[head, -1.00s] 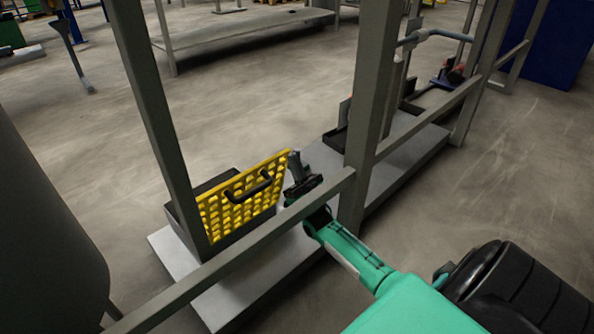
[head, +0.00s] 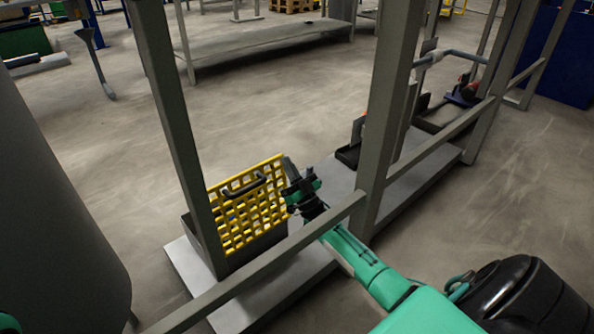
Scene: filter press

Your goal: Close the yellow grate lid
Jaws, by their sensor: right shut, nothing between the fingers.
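The yellow grate lid (head: 271,215) stands raised and steeply tilted over a dark box (head: 262,247), left of centre in the head view. A black handle (head: 246,186) is on the lid's upper part. Pale floor shows through many of its holes. My right gripper (head: 289,166) is shut and empty at the lid's right edge, with its fingers pointing up near the upper right corner. I cannot tell whether it touches the lid. A post hides the left side of the lid and box. My left gripper is not in view.
A grey frame has upright posts (head: 385,100) and a low rail (head: 255,270) that passes in front of the box and under my right forearm. The box stands on a light platform (head: 190,270). A large grey cylinder (head: 50,220) fills the left. Open floor lies behind.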

